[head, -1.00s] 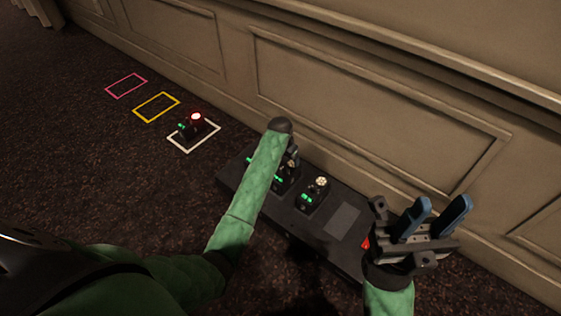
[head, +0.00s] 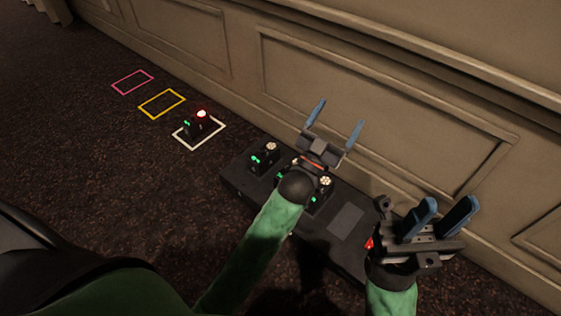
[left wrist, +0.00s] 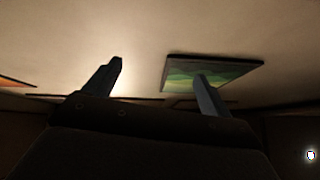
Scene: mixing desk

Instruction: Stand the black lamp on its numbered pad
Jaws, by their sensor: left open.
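A small black lamp (head: 194,126) with green marks and a lit red top stands within the white-outlined pad (head: 181,145) on the floor. Several similar black lamps with pale tops are on the long black case: one at its far left end (head: 262,158), one (head: 321,198) right of my left wrist, and another mostly hidden behind that wrist. My left gripper (head: 338,113) is open and empty above the case, its fingers pointing up toward the wall; they also show apart in the left wrist view (left wrist: 160,72). My right gripper (head: 453,204) is open and empty. I cannot read the green marks.
A yellow outline (head: 162,113) and a pink outline (head: 132,92) on the carpet are empty. The black case (head: 318,238) has a bare grey patch (head: 346,219) and a red part (head: 369,243) near its right end. A panelled wall (head: 340,90) runs behind.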

